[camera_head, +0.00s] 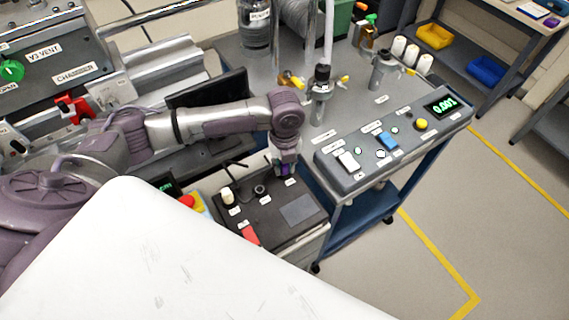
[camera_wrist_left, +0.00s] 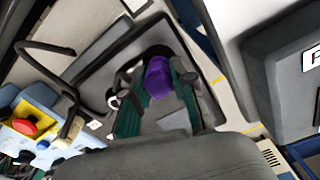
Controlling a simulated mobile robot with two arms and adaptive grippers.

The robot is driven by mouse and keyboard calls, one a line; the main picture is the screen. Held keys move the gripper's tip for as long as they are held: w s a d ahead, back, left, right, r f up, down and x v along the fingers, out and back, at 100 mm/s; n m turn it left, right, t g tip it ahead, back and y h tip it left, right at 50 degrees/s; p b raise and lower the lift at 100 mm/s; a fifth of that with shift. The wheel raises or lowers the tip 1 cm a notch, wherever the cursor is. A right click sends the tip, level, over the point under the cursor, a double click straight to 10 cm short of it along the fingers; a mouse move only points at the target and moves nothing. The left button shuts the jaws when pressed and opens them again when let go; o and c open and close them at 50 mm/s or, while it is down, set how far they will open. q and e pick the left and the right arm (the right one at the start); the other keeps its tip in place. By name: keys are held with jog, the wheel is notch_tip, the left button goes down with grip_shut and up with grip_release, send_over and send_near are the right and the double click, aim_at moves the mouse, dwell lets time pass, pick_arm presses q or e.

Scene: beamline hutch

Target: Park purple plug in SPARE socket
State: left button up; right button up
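My left gripper (camera_head: 286,170) reaches in from the left and points down over the right part of a dark socket panel (camera_head: 283,230). The purple plug (camera_head: 286,170) shows at its fingertips; in the left wrist view the purple plug (camera_wrist_left: 158,78) sits between the two green-padded fingers, which look shut on it. Whether the plug is in a socket or just above one is hidden by the gripper. A dark round socket (camera_head: 260,190) in the panel's middle looks empty. A white plug (camera_head: 227,195) stands at the panel's left. The small labels are unreadable. My right gripper is not in view.
A red switch (camera_head: 250,235) lies on the panel's front left, and a red emergency button (camera_head: 187,201) stands left of it. A grey control console (camera_head: 395,140) with a green display stands close on the right. A dark monitor (camera_head: 208,90) is behind my forearm.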

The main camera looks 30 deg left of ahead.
pick_arm(q)
jog(key=o, duration=0.5)
jog(key=shift+o, duration=0.2)
jog(key=shift+r, duration=0.1)
notch_tip(320, 180, up, 12)
